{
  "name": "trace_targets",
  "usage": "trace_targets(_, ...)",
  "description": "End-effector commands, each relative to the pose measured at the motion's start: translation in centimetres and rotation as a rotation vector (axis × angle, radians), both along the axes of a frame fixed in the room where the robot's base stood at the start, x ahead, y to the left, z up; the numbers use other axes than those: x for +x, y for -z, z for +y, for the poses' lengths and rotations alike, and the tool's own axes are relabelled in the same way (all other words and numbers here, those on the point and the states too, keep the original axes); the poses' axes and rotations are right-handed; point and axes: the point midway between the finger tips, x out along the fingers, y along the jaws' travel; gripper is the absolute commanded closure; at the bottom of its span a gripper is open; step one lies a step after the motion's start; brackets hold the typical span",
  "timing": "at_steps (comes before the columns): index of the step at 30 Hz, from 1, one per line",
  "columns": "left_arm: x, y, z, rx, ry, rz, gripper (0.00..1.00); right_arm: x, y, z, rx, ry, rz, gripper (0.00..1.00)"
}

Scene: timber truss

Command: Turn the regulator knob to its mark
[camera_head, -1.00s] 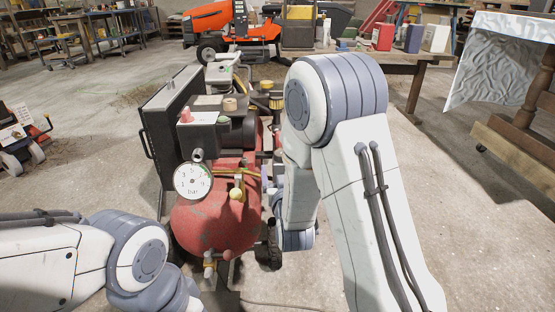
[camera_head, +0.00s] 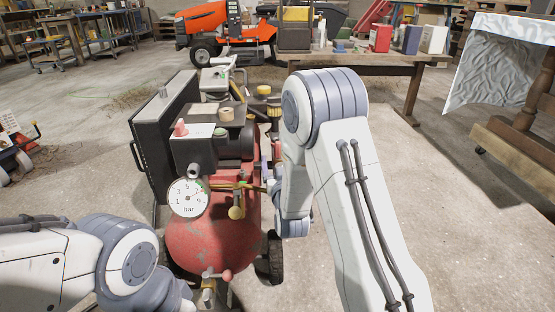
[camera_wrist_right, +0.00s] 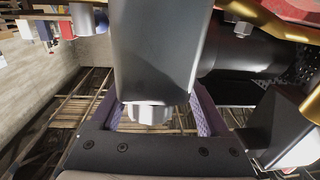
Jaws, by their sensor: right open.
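The red compressor (camera_head: 213,240) stands in front of me, its white dial gauge (camera_head: 187,197) facing me. A brass knob (camera_head: 237,212) sits on the brass fitting right of the gauge, and a red knob (camera_head: 181,128) tops the black box above it. I cannot tell which is the regulator knob. My right gripper (camera_head: 271,166) is at the compressor's right side, largely hidden by my arm. In the right wrist view my right gripper (camera_wrist_right: 152,88) is open, its purple fingers either side of a dark block (camera_wrist_right: 155,50) with a pale faceted end (camera_wrist_right: 148,114); contact is unclear. My left gripper is out of view.
A black case (camera_head: 148,140) stands against the compressor's left side. A wheel (camera_head: 270,260) is at its lower right. An orange mower (camera_head: 205,30) and a bench (camera_head: 385,57) with containers stand behind.

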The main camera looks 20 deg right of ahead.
Motion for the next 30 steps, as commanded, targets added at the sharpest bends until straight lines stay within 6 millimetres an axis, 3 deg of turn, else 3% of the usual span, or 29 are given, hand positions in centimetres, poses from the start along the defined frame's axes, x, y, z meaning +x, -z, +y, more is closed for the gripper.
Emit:
trace_targets(5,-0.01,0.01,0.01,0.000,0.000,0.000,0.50,-0.26,-0.01,-0.92,0.000,0.013,0.000,0.21)
trace_targets(6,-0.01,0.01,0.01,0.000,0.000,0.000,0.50,-0.29,-0.02,-0.99,0.000,0.014,-0.001,0.29)
trace_targets(12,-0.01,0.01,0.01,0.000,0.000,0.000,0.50,-0.33,-0.02,-1.10,0.000,0.015,-0.001,1.00)
trace_targets(13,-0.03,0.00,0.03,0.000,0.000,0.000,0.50,-0.19,-0.03,-0.19,0.000,0.006,-0.001,1.00)
trace_targets(22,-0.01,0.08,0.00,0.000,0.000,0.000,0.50,-0.26,0.00,-0.80,0.000,-0.030,0.000,1.00)
trace_targets(30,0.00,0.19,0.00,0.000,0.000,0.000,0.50,-0.25,0.01,-0.46,-0.001,-0.193,0.000,1.00)
